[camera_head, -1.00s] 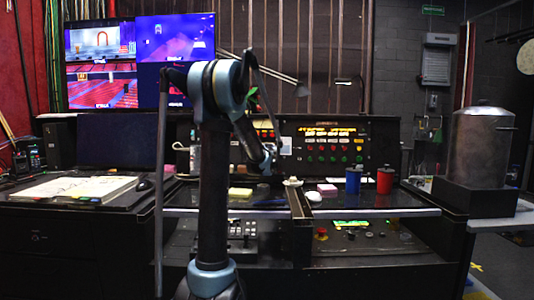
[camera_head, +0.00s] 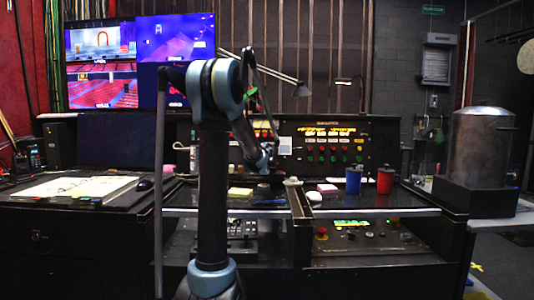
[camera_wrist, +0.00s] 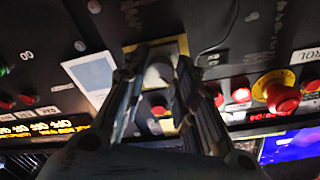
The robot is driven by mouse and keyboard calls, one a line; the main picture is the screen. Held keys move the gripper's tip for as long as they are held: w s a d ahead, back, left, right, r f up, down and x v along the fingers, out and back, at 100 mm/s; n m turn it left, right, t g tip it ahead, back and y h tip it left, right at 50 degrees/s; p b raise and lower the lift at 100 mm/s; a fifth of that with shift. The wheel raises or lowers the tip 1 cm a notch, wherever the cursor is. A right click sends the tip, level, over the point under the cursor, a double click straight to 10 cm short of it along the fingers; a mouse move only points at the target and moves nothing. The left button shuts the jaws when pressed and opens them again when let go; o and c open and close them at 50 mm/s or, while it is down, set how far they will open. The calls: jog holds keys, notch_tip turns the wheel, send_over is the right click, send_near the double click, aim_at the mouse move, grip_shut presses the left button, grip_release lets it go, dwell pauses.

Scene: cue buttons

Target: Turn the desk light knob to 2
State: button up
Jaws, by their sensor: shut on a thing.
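In the wrist view, a round grey knob (camera_wrist: 158,76) sits on a yellow-edged plate (camera_wrist: 183,44) on the black panel. My gripper (camera_wrist: 160,68) is shut on this knob, with one finger on each side of it. The fingers hide part of the knob, and I cannot read its setting or any number by it. In the head view, my arm reaches to the upright panel at the back of the desk, and the knob cannot be made out there.
In the wrist view, a red mushroom button (camera_wrist: 277,91) and red push buttons (camera_wrist: 239,90) are right of my fingers. A white card (camera_wrist: 90,76) is left. In the head view, blue (camera_head: 353,181) and red (camera_head: 385,181) cups stand on the desk, right of my arm.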

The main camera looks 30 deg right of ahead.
jog(key=shift+w, duration=0.1)
dwell(0.3)
jog(key=o, duration=1)
jog(key=shift+o, duration=0.2)
jog(key=shift+a, duration=0.1)
jog(key=v, duration=1.2)
